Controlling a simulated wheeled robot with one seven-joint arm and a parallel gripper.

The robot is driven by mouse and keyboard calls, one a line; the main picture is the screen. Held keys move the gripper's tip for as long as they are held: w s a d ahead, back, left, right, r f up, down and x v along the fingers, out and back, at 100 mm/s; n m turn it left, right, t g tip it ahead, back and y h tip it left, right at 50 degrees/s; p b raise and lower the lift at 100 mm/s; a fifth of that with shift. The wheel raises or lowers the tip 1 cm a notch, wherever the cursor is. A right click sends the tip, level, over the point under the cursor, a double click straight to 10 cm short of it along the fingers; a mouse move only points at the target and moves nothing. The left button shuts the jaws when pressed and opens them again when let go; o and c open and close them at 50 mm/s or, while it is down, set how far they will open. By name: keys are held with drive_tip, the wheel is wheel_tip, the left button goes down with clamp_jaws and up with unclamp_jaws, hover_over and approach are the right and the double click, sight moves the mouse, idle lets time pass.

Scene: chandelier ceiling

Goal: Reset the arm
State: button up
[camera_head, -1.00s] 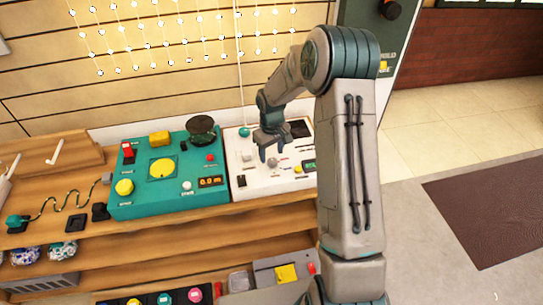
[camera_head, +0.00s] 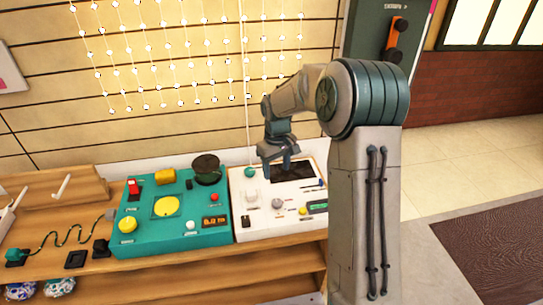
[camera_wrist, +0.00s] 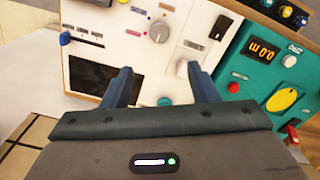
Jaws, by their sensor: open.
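My gripper (camera_head: 277,167) is open and empty, over the back part of the white control panel (camera_head: 246,218). My arm comes in from the right of the head view, bent at a large joint. In the wrist view the two blue fingers of my gripper (camera_wrist: 160,88) stand apart with nothing between them. Beyond them the white panel (camera_wrist: 120,42) shows a grey knob, a slider, small switches and a dark screen (camera_wrist: 105,80). Whether the fingers touch the panel cannot be told, but they look apart from it.
A teal panel (camera_head: 140,247) with a yellow dial and a number display stands left of the white one on a wooden bench (camera_head: 200,283). A hanging light string (camera_head: 200,50) is behind. A tall grey cabinet (camera_head: 372,40) stands behind my arm. Open floor lies at the right.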

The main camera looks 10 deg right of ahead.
drive_tip(key=s+r+m+t+p, duration=0.1)
drive_tip(key=s+r+m+p, duration=0.15)
drive_tip(key=s+r, duration=1.1)
drive_tip(key=s+r+m+t+p, duration=0.1)
drive_tip(key=s+r+m+p, duration=0.1)
drive_tip(key=s, duration=1.3)
drive_tip(key=shift+s+d+t, duration=0.15)
drive_tip(key=shift+d+t, duration=0.1)
drive_tip(key=shift+t, duration=0.15)
drive_tip(key=shift+r, duration=0.1)
